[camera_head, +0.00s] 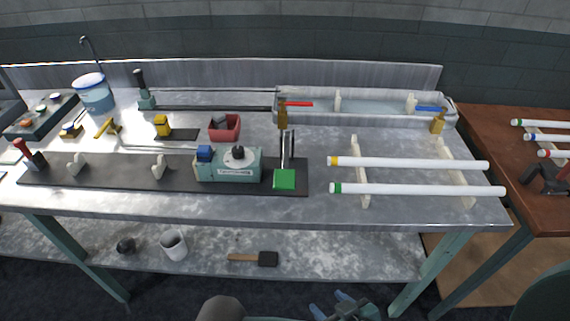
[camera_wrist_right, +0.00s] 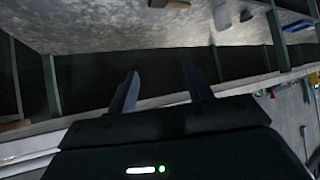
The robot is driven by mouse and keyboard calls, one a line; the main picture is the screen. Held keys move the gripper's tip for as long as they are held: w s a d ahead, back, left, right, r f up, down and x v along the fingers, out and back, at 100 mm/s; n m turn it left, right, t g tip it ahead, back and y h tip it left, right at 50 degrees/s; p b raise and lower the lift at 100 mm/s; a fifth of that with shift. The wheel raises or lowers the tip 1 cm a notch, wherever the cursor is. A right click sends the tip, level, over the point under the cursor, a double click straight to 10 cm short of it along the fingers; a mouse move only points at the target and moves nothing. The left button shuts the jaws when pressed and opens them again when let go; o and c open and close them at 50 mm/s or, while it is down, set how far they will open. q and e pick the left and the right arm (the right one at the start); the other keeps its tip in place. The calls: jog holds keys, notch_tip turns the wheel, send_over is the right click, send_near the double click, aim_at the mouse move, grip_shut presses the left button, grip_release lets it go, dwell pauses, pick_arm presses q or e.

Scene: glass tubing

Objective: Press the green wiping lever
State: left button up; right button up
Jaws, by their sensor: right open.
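The green wiping lever shows as a bright green square pad (camera_head: 285,180) at the front right end of the black base plate (camera_head: 100,174). A dark upright part stands just behind the pad. My right gripper (camera_head: 340,309) is low at the bottom edge of the head view, in front of the bench and well apart from the green pad. In the right wrist view its two dark fingers (camera_wrist_right: 160,88) are spread with nothing between them. The lever cannot be made out in the wrist view. My left gripper is not in view.
A teal machine (camera_head: 228,166) stands just left of the green pad. White tubes (camera_head: 420,189) lie on supports to its right. A water trough (camera_head: 375,105) with red and blue handles is behind. The bench's front edge (camera_head: 240,209) lies between my right gripper and the pad.

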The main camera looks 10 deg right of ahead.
grip_shut()
dwell(0.3)
dwell(1.2)
